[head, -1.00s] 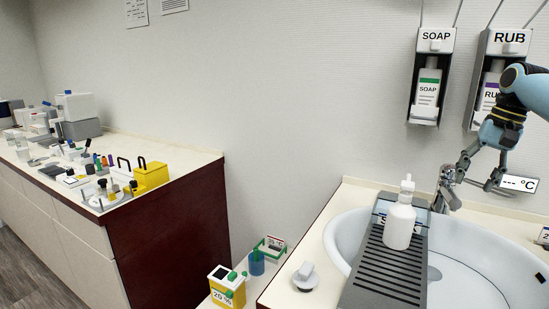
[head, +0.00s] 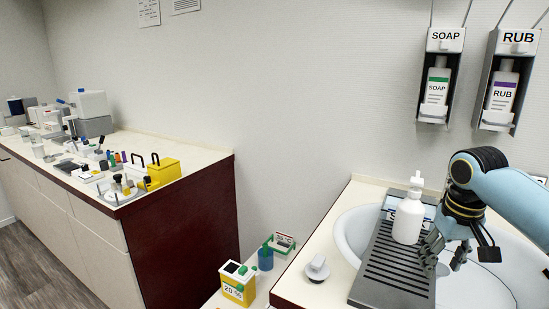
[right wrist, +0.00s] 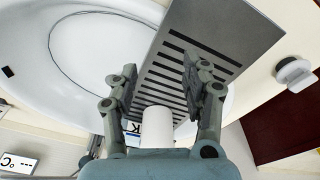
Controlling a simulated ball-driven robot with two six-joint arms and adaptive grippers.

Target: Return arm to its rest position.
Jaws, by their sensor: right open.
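My right gripper (head: 450,254) is open and empty, low over the sink beside the slatted grey board. In the right wrist view its two fingers (right wrist: 163,88) are spread above the board, with nothing gripped between them. A white pump bottle (head: 407,219) stands upright on the board, just left of the gripper; part of it also shows in the right wrist view (right wrist: 157,124). My right arm comes in from the right edge. My left gripper is not in view.
The slatted board (head: 385,285) lies across the white sink (head: 349,238). SOAP (head: 437,85) and RUB (head: 502,92) bottles hang in wall holders above. The left counter (head: 205,158) holds lab items. Air above the sink is free.

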